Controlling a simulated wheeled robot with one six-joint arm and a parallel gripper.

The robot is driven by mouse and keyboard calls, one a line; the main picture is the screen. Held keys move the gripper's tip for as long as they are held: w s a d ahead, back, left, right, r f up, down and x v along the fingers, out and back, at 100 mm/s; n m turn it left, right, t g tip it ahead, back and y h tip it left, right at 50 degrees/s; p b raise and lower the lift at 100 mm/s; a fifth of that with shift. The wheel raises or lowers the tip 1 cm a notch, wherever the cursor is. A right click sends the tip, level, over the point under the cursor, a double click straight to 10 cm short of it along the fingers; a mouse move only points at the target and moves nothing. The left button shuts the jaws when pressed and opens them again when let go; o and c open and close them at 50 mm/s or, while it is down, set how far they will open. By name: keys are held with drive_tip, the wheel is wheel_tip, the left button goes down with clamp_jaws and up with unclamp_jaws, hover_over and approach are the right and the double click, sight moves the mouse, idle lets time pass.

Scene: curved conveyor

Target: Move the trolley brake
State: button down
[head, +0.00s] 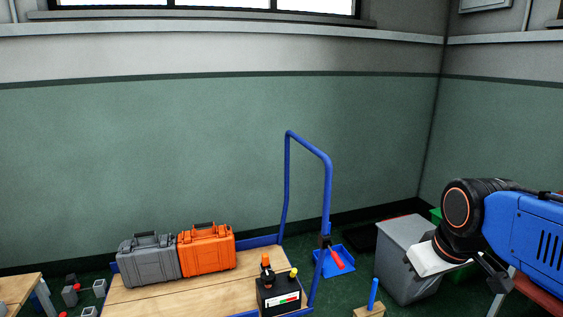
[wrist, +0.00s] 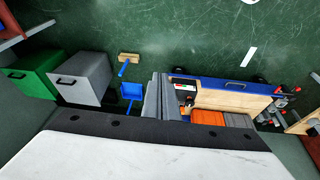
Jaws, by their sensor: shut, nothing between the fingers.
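The trolley (head: 195,292) has a wooden deck, a blue frame and a tall blue handle, and stands at lower centre in the head view. A black box (head: 278,298) with a red, white and green label sits at its near right corner. Which part is the brake I cannot tell for certain. The trolley also shows in the wrist view (wrist: 235,101). My gripper (wrist: 160,98) is shut and empty, away from the trolley, at the right in the head view.
A grey case (head: 148,260) and an orange case (head: 206,250) stand on the deck. A blue dustpan (head: 325,268), a wooden block with a blue peg (head: 372,296) and a grey bin (head: 405,265) stand to the right. Green floor is open beside the trolley in the wrist view.

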drive_tip(key=s+f+m, duration=0.2)
drive_tip(key=s+f, duration=0.2)
drive_tip(key=s, duration=0.3)
drive_tip(key=shift+d+m+t, duration=0.25)
drive_tip(key=shift+m+t, duration=0.15)
